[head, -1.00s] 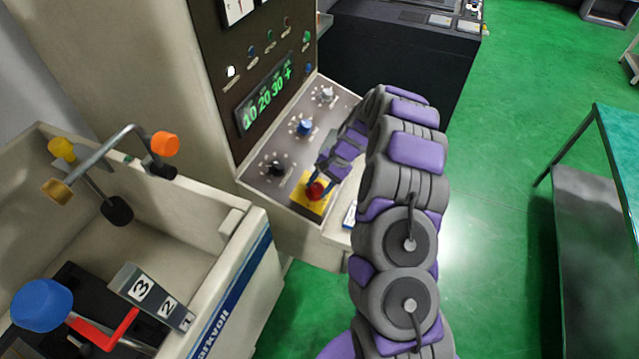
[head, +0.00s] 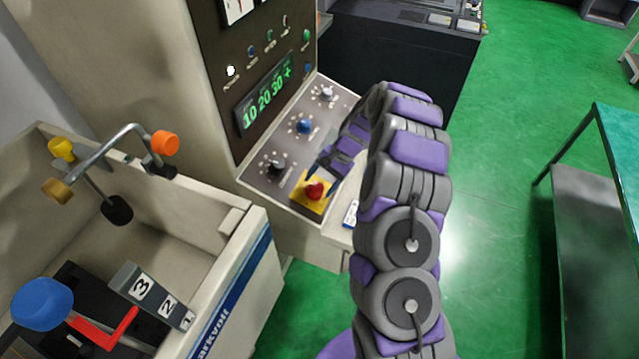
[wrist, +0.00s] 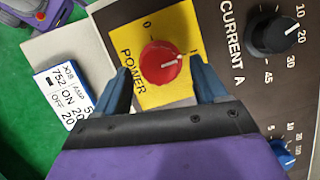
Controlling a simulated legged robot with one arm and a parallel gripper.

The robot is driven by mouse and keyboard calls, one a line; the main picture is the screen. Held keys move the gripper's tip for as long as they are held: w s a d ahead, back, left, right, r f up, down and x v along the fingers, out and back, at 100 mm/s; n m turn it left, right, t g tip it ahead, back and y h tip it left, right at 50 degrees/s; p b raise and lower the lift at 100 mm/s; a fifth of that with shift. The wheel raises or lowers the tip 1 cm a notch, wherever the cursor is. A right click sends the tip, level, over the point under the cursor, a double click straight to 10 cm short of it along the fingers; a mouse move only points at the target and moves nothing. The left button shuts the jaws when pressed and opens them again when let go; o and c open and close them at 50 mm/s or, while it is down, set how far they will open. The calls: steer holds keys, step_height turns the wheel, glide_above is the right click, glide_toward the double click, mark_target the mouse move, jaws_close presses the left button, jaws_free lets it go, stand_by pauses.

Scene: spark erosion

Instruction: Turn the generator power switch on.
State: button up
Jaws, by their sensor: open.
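The generator power switch is a red knob (wrist: 165,66) on a yellow plate (wrist: 136,62) marked POWER, 0 and I. Its white pointer line points right, toward the I mark. In the head view the red knob (head: 314,190) sits at the near end of the sloping control panel. My gripper (wrist: 160,72) is open, with one blue finger to each side of the knob's lower edge in the wrist view. Nothing is held between the fingers. In the head view my gripper (head: 329,172) is just behind and right of the knob, and my arm partly hides it.
The black CURRENT knob (wrist: 275,34) and a blue knob (wrist: 284,153) are close to the right finger in the wrist view. A small labelled card (wrist: 66,95) lies left of the plate. A machine tank (head: 228,265) stands left; green floor lies right.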

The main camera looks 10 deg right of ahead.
steer(key=v, duration=1.6)
steer(key=shift+d, duration=0.15)
